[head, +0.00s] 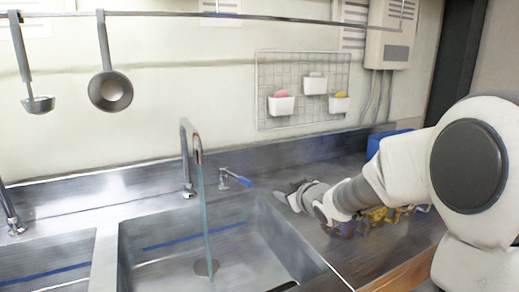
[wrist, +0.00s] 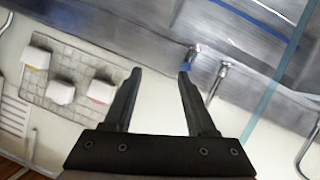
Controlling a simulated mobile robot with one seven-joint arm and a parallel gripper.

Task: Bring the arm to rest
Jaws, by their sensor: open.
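My gripper (wrist: 158,75) shows in the wrist view with its two dark fingers apart and nothing between them. In the head view my arm reaches in from the right, and my gripper (head: 281,193) is over the counter by the right edge of the sink. The fingers are small and partly blurred there.
A metal sink (head: 265,232) with a tap (head: 187,150) and running water is left of my gripper. A blue-handled valve (head: 235,178) stands close behind it. Blue and yellow items (head: 380,215) lie partly hidden behind my arm. A wire rack (head: 303,65) with white cups hangs on the wall.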

